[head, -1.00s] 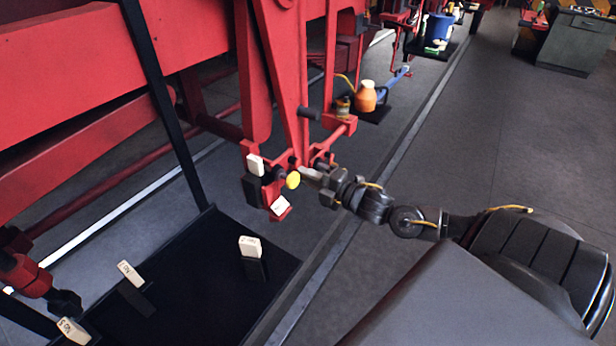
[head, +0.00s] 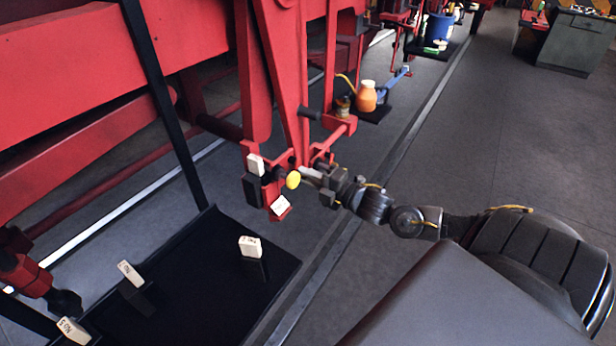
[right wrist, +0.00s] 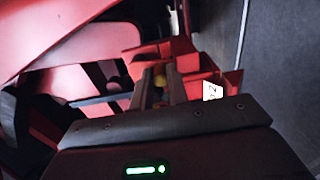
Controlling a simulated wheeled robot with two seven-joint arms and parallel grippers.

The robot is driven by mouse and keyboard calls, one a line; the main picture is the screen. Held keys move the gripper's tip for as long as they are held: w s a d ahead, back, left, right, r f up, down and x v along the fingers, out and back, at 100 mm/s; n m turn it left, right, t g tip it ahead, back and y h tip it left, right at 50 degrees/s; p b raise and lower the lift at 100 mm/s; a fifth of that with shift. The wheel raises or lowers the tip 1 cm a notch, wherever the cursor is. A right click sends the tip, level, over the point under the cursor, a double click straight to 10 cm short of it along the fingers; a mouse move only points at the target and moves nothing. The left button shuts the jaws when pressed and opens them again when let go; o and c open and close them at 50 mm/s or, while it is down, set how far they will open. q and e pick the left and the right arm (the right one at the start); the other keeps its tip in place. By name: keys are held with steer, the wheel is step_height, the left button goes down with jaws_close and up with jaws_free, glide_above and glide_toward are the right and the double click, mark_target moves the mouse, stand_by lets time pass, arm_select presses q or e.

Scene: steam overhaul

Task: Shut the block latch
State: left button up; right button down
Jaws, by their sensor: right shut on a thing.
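The latch shows as a small yellow knob (head: 293,180) on the red bracket at the bottom of the red hanger, in the middle of the head view. My right gripper (head: 306,173) reaches it from the right and is shut on the latch. In the right wrist view, the fingers (right wrist: 158,88) close around the yellow knob (right wrist: 160,81). A black block with a white top (head: 253,188) sits upright in the bracket, left of the knob. The fingers hide part of the latch.
A white number plate (head: 281,206) is on the bracket's lower edge. A black tray (head: 205,300) with several white-topped blocks lies below left. The red frame (head: 80,60) overhangs above. An orange bottle (head: 366,96) stands behind; open floor (head: 500,130) lies to the right.

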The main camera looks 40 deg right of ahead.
steer(key=shift+a, duration=0.1)
stand_by(0.3)
steer(key=shift+s+a+r+p, duration=0.15)
steer(key=shift+a+r+p, duration=0.05)
steer(key=shift+a+p, duration=0.25)
steer(key=shift+r, duration=0.1)
